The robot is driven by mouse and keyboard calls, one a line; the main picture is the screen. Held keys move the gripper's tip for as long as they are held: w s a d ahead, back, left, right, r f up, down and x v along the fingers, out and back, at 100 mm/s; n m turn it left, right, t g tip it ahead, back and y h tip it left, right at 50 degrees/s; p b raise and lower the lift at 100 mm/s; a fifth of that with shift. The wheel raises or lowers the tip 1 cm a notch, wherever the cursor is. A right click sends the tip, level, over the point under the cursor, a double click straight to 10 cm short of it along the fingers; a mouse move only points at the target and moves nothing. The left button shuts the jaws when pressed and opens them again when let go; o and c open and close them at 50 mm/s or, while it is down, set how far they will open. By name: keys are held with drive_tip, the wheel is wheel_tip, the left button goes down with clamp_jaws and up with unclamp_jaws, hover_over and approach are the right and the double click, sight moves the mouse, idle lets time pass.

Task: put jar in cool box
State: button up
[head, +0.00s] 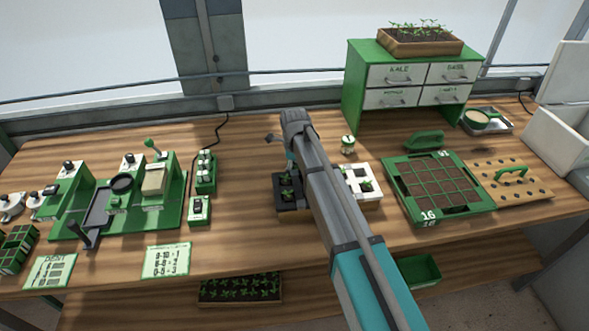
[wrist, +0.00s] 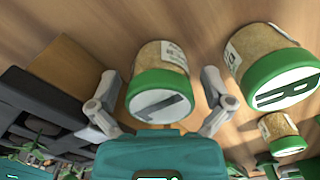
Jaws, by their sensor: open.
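In the wrist view, a tan jar with a green-rimmed lid (wrist: 160,85) stands between the two spread fingers of my gripper (wrist: 162,92). I see a gap on each side of it, so it is not clamped. A second, larger-looking jar (wrist: 265,65) is to the right, with a smaller-looking jar (wrist: 281,134) below it. In the head view one small jar (head: 347,145) shows right of my arm; the arm hides the others and most of my gripper. A white box with a raised lid (head: 556,142), seemingly the cool box, stands at the right edge.
A black seedling tray (head: 293,206) and a white tray (head: 371,199) flank my arm. A green drawer cabinet (head: 355,88) stands behind. A green-framed soil tray (head: 399,201) and a wooden dibber board (head: 540,191) lie between my arm and the white box.

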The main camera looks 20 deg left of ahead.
idle(0.3)
drive_tip(key=c, duration=1.3)
drive_tip(key=shift+o, duration=0.2)
drive_tip(key=shift+r, duration=0.1)
drive_tip(key=shift+r+p, duration=1.25)
drive_tip(key=shift+p, duration=0.05)
drive_tip(key=s+d+r+p, duration=0.1)
drive_tip(key=r+p, duration=0.1)
drive_tip(key=s+d+r+p, duration=0.1)
drive_tip(key=r+p, duration=0.1)
drive_tip(key=s+d+r+p, duration=0.1)
drive_tip(key=s+r+p, duration=0.1)
drive_tip(key=shift+r+p, duration=0.35)
drive_tip(key=s+d+r+p, duration=0.1)
drive_tip(key=s, duration=0.1)
drive_tip(key=s+d+r+p, duration=0.1)
drive_tip(key=s, duration=0.1)
drive_tip(key=s+d+r+p, duration=0.1)
drive_tip(key=s+d, duration=0.1)
drive_tip(key=shift+s+d+r+p, duration=0.35)
drive_tip(key=shift+s+d, duration=0.2)
drive_tip(key=shift+s, duration=0.2)
